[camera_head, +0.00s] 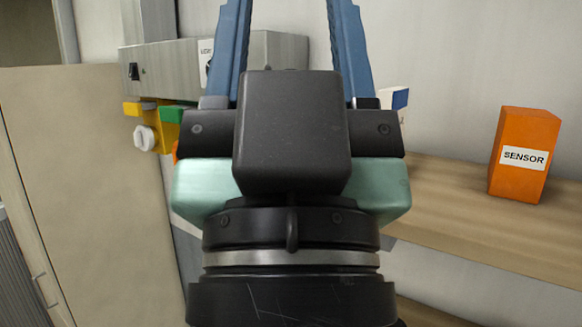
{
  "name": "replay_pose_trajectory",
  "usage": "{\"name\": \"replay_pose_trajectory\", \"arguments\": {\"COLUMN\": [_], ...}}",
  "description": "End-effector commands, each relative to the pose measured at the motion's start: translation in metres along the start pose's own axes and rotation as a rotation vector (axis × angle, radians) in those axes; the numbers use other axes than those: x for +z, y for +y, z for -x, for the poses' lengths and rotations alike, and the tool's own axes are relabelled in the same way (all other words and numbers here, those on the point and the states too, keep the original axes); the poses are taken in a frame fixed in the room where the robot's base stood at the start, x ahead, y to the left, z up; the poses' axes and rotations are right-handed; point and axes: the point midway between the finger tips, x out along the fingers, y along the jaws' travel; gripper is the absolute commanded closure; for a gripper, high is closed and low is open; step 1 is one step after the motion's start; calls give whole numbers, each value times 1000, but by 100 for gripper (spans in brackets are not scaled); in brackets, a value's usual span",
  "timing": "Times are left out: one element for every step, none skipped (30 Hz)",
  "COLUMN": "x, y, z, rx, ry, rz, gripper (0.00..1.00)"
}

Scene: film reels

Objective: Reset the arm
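My gripper (290,22) fills the middle of the head view and points up and away from the camera. Its two blue fingers stand wide apart, and no object shows between the parts that are in view. The fingertips are cut off by the top edge. The black and pale green gripper body and my wrist hide much of what lies behind them.
An orange box labelled SENSOR (521,172) stands on a wooden shelf (450,205) at right. A grey metal box (160,65) is on the wall behind, with a yellow part (160,115) below it. A beige cabinet (80,150) stands at left.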

Motion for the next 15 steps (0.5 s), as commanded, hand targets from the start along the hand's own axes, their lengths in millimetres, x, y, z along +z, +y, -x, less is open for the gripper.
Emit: {"name": "replay_pose_trajectory", "arguments": {"x": [14, 18, 23, 27, 32, 38, 43, 48, 57, 62, 69, 78, 85, 91, 97], "y": [0, 0, 0, 0, 0, 0, 0, 0, 1, 1, 1, 1, 1, 1, 1], "z": [13, 17, 23, 27, 32, 38, 44, 49, 58, 64, 72, 82, 88, 95, 102], "rx": [0, 1, 1, 1, 2, 2, 2, 3, 3, 3, 4, 4, 5, 5, 6], "ry": [-3, -3, -4, -4, -4, -5, -4, -5, -5, -5, -4, -4, -4, -4, -5], "rz": [1, 2, 2, 3, 3, 4, 5, 5, 6, 7, 8, 9, 9, 10, 11], "gripper": [45, 45, 45, 45, 45, 45, 45, 45, 45, 45, 45, 45, 45, 45, 45]}}
